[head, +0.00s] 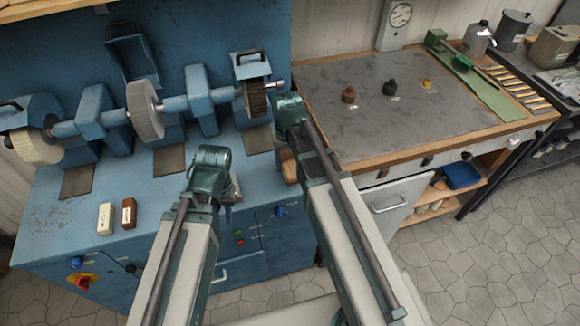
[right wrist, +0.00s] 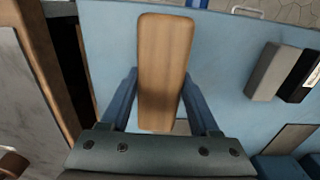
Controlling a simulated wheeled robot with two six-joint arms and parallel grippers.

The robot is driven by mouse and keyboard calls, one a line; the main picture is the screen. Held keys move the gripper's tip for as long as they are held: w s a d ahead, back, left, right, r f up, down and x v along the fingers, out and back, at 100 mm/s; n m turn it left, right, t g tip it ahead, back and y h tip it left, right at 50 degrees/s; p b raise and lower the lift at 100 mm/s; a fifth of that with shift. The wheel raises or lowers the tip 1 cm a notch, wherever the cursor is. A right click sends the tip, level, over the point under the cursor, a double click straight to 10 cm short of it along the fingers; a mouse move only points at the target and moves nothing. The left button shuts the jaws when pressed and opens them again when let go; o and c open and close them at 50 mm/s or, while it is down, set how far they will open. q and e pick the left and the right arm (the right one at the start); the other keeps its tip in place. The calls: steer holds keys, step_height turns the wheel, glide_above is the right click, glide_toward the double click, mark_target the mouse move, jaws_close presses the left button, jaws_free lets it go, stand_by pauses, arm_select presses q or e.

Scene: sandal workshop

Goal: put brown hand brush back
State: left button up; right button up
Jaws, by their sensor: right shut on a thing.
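The brown hand brush (right wrist: 165,65) has a plain, light-brown wooden back and lies between the two fingers of my right gripper (right wrist: 160,105) in the right wrist view. In the head view my right gripper (head: 290,108) is over the right end of the blue bench, and part of the brush (head: 289,166) shows below it. Its bristles are hidden, and I cannot tell whether it touches the bench. My left gripper (head: 212,160) is over the front of the bench, its fingers mostly hidden behind its own body.
A blue grinding machine (head: 190,95) with several wheels stands along the bench back. A cream block (head: 105,218) and a brown block (head: 129,212) lie at the bench's left front. To the right, a grey-topped table (head: 400,90) holds small pots; its middle is mostly clear.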

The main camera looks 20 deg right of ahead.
mark_target(290, 167)
steer(key=shift+w+d, duration=0.25)
steer(key=shift+w, duration=0.1)
step_height(290, 167, down, 4)
steer(key=b, duration=0.3)
steer(key=shift+w+d+r+b, duration=0.1)
steer(key=shift+d+r+b, duration=0.05)
steer(key=shift+b, duration=0.15)
steer(key=shift+f, duration=0.2)
steer(key=o, duration=1.2)
steer(key=shift+r, duration=0.1)
steer(key=shift+r, duration=0.15)
step_height(290, 167, up, 12)
steer(key=p, duration=1.2)
steer(key=s+a+n+h, duration=0.1)
steer(key=s+a+n, duration=0.2)
steer(key=s+a, duration=0.7)
steer(key=s, duration=0.4)
steer(key=shift+s+a, duration=0.15)
steer(key=shift+a, duration=0.1)
